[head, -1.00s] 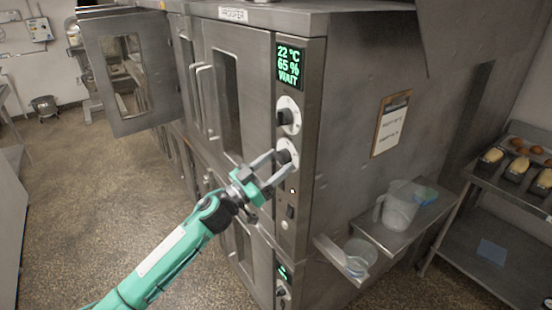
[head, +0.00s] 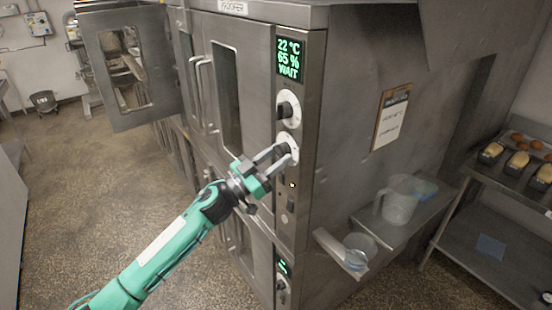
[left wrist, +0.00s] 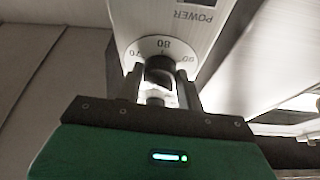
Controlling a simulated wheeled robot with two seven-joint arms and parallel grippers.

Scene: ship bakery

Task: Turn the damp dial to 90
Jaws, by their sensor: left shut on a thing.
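The damp dial is the lower dark knob (head: 284,149) on a pale round plate, on the proofer's front control strip. My left gripper (head: 279,156) is at this knob, with its fingers on either side, shut on it. The left wrist view shows the dark knob (left wrist: 160,68) between the two fingertips (left wrist: 160,88). The scale plate (left wrist: 152,46) behind it carries numbers, with 80 near the middle. The fingers partly hide the knob, and its exact pointer setting is unclear. The green display (head: 289,60) reads 22 °C, 65 % and WAIT. My right gripper is out of view.
Another dark knob (head: 286,109) sits just above the dial. A small lit spot and a switch (head: 290,205) are below it. The proofer door handles (head: 203,95) stand out to the left. A shelf with a clear jug (head: 400,200) is at the right.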

